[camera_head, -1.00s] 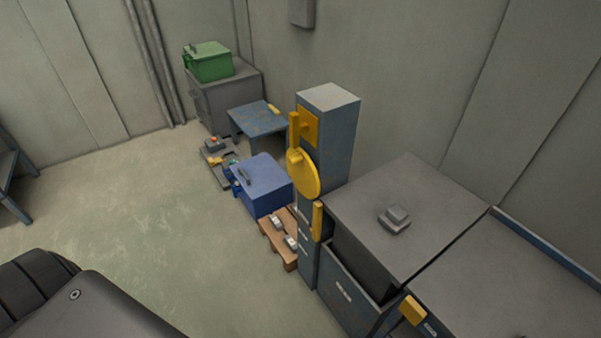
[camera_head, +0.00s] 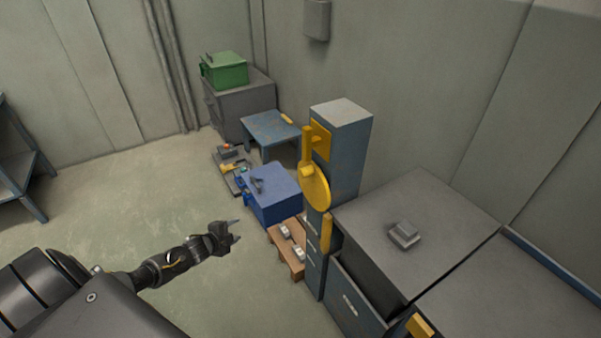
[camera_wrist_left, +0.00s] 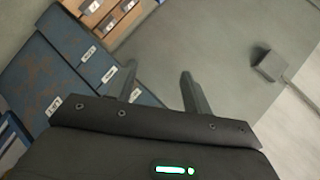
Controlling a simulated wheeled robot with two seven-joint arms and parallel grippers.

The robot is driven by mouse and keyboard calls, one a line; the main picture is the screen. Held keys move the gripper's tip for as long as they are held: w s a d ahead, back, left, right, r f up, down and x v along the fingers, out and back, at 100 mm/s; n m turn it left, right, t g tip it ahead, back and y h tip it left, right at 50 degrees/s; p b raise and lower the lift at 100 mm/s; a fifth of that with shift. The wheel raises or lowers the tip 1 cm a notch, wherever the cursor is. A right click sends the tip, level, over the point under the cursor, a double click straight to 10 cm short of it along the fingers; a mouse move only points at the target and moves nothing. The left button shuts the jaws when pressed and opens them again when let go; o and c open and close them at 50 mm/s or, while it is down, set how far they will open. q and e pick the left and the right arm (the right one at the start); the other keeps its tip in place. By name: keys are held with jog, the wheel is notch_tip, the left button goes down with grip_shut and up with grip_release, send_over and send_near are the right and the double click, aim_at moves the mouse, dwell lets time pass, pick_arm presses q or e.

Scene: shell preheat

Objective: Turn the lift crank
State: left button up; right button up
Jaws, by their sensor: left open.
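The lift crank shows as a yellow disc (camera_head: 314,187) with a yellow handle, on the side of a tall blue-grey column (camera_head: 343,150) in the head view. My left gripper (camera_head: 238,232) is open and empty over the floor, to the left of the column and apart from the crank. In the left wrist view its two fingers (camera_wrist_left: 158,85) stand apart with floor between them. The crank is not recognisable in the wrist view. My right gripper is not in view.
A wooden pallet (camera_head: 283,252) with small pale parts and a blue box (camera_head: 272,199) stand left of the column. Grey cabinets (camera_head: 440,210) with an open drawer (camera_head: 357,303) are at right.

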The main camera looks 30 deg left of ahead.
pick_arm(q)
jog(key=w+d+r+m+t+h, duration=0.1)
jog(key=w+d+r+m+h, duration=0.2)
jog(key=r, duration=0.5)
jog(key=w+d+r+m+t+h, duration=0.1)
jog(key=w+d+r+m+t, duration=0.15)
jog(key=r+m, duration=0.35)
jog(key=m+h, duration=0.6)
jog(key=m, duration=0.4)
send_near(301, 174)
jog(key=shift+s+a, duration=0.2)
jog(key=shift+s, duration=0.15)
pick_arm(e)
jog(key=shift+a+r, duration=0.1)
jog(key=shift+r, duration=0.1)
pick_arm(q)
jog(key=p+x, duration=0.2)
jog(key=x, duration=0.9)
jog(key=shift+a+f, duration=0.1)
jog(key=shift+a, duration=0.05)
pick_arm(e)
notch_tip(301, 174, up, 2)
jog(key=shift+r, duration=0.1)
pick_arm(q)
jog(key=shift+y, duration=0.3)
grip_shut()
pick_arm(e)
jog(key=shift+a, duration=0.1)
